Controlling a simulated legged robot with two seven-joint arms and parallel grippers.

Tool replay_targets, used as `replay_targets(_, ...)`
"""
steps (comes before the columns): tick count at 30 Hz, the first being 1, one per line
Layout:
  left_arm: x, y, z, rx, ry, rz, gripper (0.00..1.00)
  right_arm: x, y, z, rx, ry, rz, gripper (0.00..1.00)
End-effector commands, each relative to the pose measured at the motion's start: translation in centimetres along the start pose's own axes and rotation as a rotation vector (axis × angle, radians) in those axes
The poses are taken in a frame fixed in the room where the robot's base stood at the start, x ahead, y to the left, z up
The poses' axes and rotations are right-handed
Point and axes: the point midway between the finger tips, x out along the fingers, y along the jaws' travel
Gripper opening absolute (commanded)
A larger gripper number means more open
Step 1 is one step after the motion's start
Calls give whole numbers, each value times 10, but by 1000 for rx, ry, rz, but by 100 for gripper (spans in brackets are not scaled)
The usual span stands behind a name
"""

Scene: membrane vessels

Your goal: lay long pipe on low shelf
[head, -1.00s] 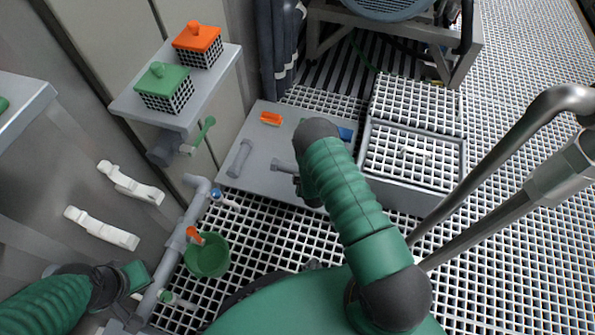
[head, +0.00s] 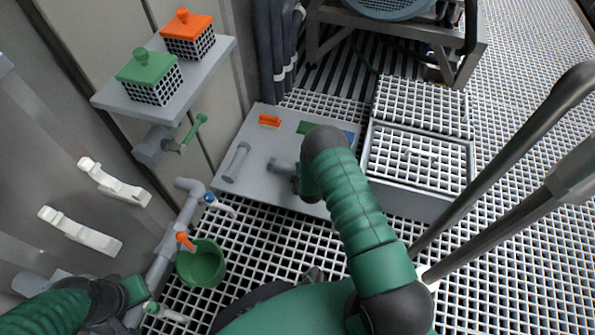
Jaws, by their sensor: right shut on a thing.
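The low shelf appears to be the grey flat panel (head: 255,185) near the floor in the middle of the head view. A grey pipe (head: 237,161) lies on its left part. My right gripper (head: 296,178) is over the panel's front part, partly hidden by its own green arm. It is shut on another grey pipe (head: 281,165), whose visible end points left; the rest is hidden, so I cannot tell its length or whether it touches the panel. My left gripper (head: 131,292) is at lower left beside the wall pipe; its fingers are unclear.
An orange block (head: 269,120) and a green piece (head: 307,128) lie at the panel's back. A grating-topped box (head: 418,160) stands right of it. A green bucket (head: 201,265) and a wall shelf (head: 108,98) with two lidded baskets are left. Metal rails (head: 490,165) rise at right.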

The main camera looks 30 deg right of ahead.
Motion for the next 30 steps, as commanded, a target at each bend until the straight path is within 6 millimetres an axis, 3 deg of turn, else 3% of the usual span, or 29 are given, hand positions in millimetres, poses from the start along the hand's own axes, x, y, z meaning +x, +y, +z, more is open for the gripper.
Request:
replay_targets(6,3,0,1,0,0,0,0,3,-3,0,-1,1,1,0)
replay_targets(7,3,0,1,0,0,0,0,3,-4,1,-1,1,-1,40)
replay_targets(11,3,0,1,0,0,0,0,3,-4,1,-1,0,-3,57)
replay_targets(30,-3,0,0,0,0,0,0,-2,-5,0,1,-2,-14,58)
